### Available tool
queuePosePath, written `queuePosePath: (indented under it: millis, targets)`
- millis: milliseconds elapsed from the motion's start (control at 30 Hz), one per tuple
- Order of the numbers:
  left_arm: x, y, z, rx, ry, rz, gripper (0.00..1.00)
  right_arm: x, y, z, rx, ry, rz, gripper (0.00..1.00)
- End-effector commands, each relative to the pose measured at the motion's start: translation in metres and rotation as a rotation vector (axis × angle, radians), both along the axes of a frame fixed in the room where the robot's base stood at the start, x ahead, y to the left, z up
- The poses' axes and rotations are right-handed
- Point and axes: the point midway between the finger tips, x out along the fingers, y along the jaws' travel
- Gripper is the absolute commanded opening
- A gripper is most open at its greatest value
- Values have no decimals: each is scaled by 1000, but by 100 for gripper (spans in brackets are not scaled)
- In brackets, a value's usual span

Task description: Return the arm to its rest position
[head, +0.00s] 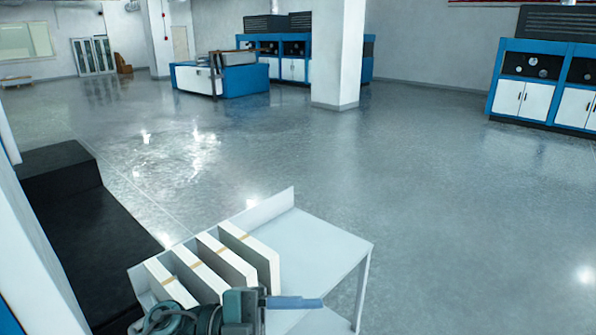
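Part of one of my arms (235,312) shows at the bottom edge, left of centre. It comes in from the lower left, so I take it as my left arm. It is in front of the near side of a white cart (315,245). A flat blue-grey piece (295,303) sticks out from it to the right, over the cart top. I cannot tell whether this piece is a gripper finger. No pair of fingertips shows clearly. My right gripper is not in view.
Several white upright slabs (250,258) stand in a row on the cart's left part, close to the arm. A black stepped block (85,215) is at left. Blue machines (545,80) and a white pillar (340,55) stand farther off. The floor to the right is clear.

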Motion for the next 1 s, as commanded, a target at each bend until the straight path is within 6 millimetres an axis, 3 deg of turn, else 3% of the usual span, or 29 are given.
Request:
queuePosePath:
  millis: [67, 167, 267, 300, 367, 500, 600, 700, 800, 1000]
  targets:
    - [11, 6, 9, -209, 117, 190, 53, -1, 0, 3, 2, 6, -5, 36]
    - [34, 32, -3, -372, 282, 479, 53, -2, 0, 3, 0, 17, -10, 36]
    - [48, 68, -45, -421, 489, 789, 53, -6, -2, 2, -4, 31, -11, 36]
    - [48, 83, -70, -410, 584, 908, 53, -7, -2, 2, -6, 35, -12, 36]
    - [39, 104, -110, -360, 725, 1068, 53, -8, -3, 2, -8, 40, -14, 36]
    - [-3, 134, -189, -189, 1000, 1297, 53, -10, -6, 1, -13, 49, -17, 36]
    - [-36, 143, -224, -79, 1138, 1371, 53, -11, -7, -1, -17, 56, -19, 36]
    - [-59, 147, -244, -3, 1224, 1403, 53, -11, -8, -2, -20, 61, -22, 36]
    - [-69, 149, -253, 32, 1263, 1412, 53, -11, -9, -2, -21, 60, -23, 36]
    - [-71, 149, -254, 39, 1268, 1414, 53, -7, -9, 0, -20, 51, -23, 36]
